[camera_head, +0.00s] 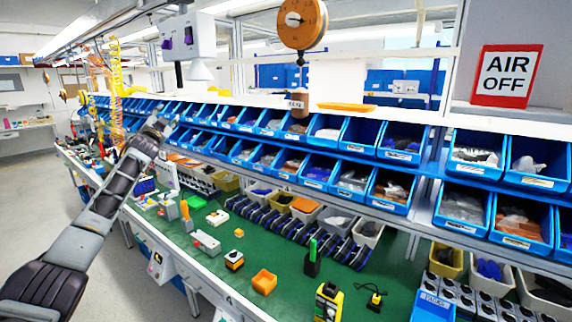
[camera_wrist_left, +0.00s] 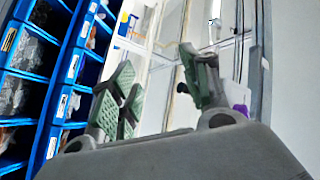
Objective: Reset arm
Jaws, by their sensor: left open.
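A white box (camera_head: 200,38) with purple knobs (camera_head: 188,36) hangs at the upper left of the head view, on a dark post. A purple part (camera_wrist_left: 241,110) shows beside the right finger in the left wrist view; I cannot tell if it is the same knob. My left gripper (camera_head: 159,126) is open and empty in the head view, below and left of the white box and apart from it. Its two green-padded fingers stand spread in the left wrist view (camera_wrist_left: 160,92). My right gripper is not in view.
Blue bins (camera_head: 355,135) in two rows fill the rack behind the green bench (camera_head: 208,262). Small parts, including an orange block (camera_head: 264,281), lie on the bench. A round orange balancer (camera_head: 301,22) hangs over the rack. Open floor (camera_head: 38,180) lies at the left.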

